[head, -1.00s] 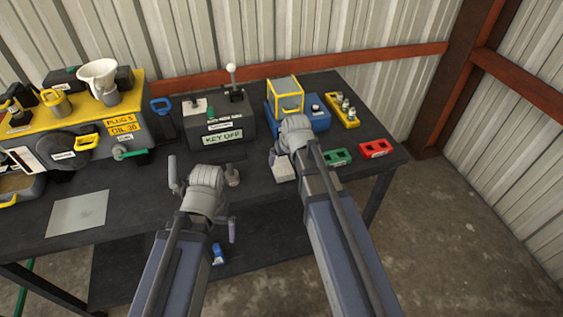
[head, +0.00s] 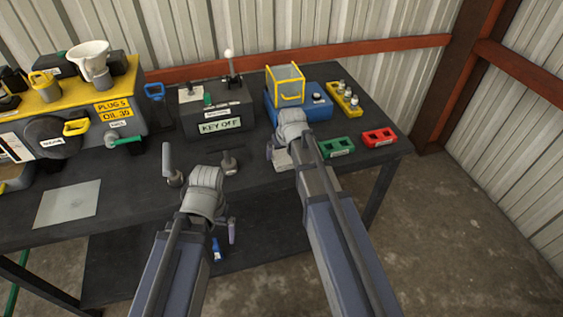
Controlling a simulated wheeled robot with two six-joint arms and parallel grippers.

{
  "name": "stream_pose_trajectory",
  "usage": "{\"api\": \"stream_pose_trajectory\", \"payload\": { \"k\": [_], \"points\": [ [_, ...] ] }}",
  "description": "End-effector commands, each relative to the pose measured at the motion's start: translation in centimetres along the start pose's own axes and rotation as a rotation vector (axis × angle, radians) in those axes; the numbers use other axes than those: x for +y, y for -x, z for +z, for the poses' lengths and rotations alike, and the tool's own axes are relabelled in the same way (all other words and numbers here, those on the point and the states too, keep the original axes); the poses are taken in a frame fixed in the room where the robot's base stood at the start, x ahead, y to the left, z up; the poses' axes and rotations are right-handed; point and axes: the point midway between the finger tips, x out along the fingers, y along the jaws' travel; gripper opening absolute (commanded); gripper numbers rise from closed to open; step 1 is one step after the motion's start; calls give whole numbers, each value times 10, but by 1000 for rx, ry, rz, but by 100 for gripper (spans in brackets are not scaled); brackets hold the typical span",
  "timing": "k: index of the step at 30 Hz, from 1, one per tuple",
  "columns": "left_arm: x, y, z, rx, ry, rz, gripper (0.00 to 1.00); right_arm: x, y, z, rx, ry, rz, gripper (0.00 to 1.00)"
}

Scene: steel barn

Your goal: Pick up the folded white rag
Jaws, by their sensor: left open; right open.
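A small pale folded piece, which looks like the white rag (head: 283,159), lies on the dark workbench (head: 130,185) right of centre. My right gripper (head: 287,143) is over it and hides part of it; one finger shows at its left side. This gripper is open, and I cannot tell whether it touches the rag. My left gripper (head: 200,196) is open and empty at the bench's front edge, well left of the rag, with its fingers spread apart.
A green tray (head: 337,147) and a red tray (head: 379,138) lie right of the rag. Behind are a blue unit with a yellow-framed box (head: 318,108) and a grey KEY OFF box (head: 217,119). A grey stubby part (head: 229,164) stands between the grippers. A pale flat sheet (head: 67,204) lies left.

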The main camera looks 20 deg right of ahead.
Motion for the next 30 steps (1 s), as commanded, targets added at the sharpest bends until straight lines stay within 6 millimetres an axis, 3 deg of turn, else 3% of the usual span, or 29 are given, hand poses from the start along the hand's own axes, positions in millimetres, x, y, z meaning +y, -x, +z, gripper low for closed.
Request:
{"api": "stream_pose_trajectory", "payload": {
  "k": [1, 9, 30],
  "points": [
    [1, -8, 0, 0, 0, 0, 100, 0, -8, 1, 0, 0, 0, 100],
    [1, -6, 0, 0, 0, 0, 100, 0, -6, 0, 0, 0, 0, 99],
    [1, -6, 0, 0, 0, 0, 100, 0, -6, 0, 0, 0, 0, 20]
  ]
}}
